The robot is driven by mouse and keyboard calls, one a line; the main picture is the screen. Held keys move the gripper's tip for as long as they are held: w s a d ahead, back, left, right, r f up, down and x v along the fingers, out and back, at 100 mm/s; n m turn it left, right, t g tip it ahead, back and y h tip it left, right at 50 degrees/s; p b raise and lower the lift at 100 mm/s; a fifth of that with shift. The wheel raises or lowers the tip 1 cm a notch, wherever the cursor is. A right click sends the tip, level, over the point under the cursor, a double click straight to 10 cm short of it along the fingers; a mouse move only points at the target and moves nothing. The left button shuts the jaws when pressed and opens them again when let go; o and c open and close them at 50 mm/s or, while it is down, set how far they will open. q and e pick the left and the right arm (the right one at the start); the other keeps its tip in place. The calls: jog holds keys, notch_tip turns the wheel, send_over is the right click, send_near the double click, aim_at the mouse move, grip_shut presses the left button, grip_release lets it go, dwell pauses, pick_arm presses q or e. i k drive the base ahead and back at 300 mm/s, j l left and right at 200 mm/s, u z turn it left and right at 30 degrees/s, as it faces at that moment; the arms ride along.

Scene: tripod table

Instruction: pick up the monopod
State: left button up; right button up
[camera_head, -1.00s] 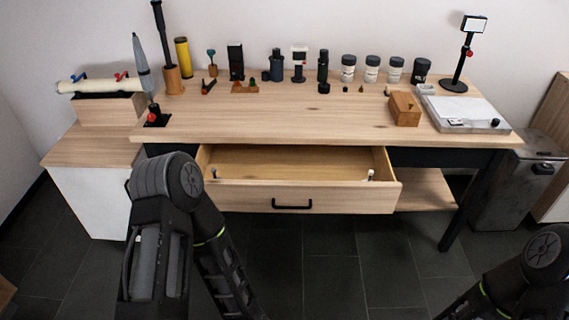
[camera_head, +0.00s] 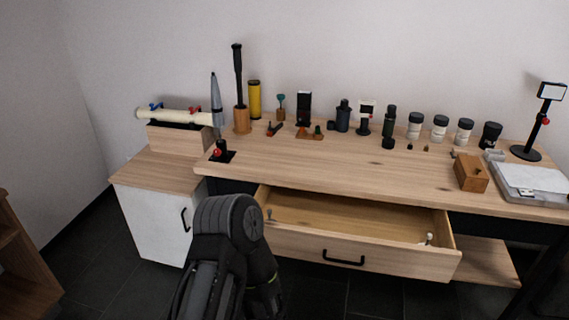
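A tall black pole (camera_head: 238,75), which looks like the monopod, stands upright in a wooden cup (camera_head: 241,120) at the back left of the table. Just left of it, a grey pointed, folded shape (camera_head: 216,95) stands above a black base with a red knob (camera_head: 221,151) at the table's left corner. I cannot tell for sure which one is the monopod. My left arm shows at the bottom, in front of the table's left part, but its gripper is out of view. My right gripper is out of view.
The wooden table (camera_head: 360,170) has a clear middle. Its drawer (camera_head: 345,220) is pulled open toward me. A yellow cylinder (camera_head: 254,100) and several dark bottles line the back. A low cabinet (camera_head: 150,215) carrying a cream roll (camera_head: 175,116) stands left.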

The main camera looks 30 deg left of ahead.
aim_at(236, 48)
jog(key=j+z, duration=0.2)
jog(key=z, duration=0.2)
jog(key=j+z, duration=0.15)
jog(key=z, duration=0.25)
jog(key=k+j+z, duration=0.15)
jog(key=j, duration=0.3)
jog(key=j+z, duration=0.15)
jog(key=j, duration=0.3)
jog(key=k+j+z, duration=0.15)
jog(key=j, duration=0.25)
jog(key=k+j+z, duration=0.15)
jog(key=j, duration=0.25)
jog(key=k+j+z, duration=0.15)
jog(key=k+j, duration=0.2)
jog(key=j, duration=0.2)
jog(key=k+j, duration=0.2)
jog(key=j, duration=0.2)
jog(key=k+j, duration=0.2)
jog(key=j, duration=0.2)
jog(key=k+j, duration=0.2)
jog(key=j, duration=0.15)
jog(key=k+j, duration=0.2)
jog(key=j, duration=0.2)
jog(key=j+z, duration=0.05)
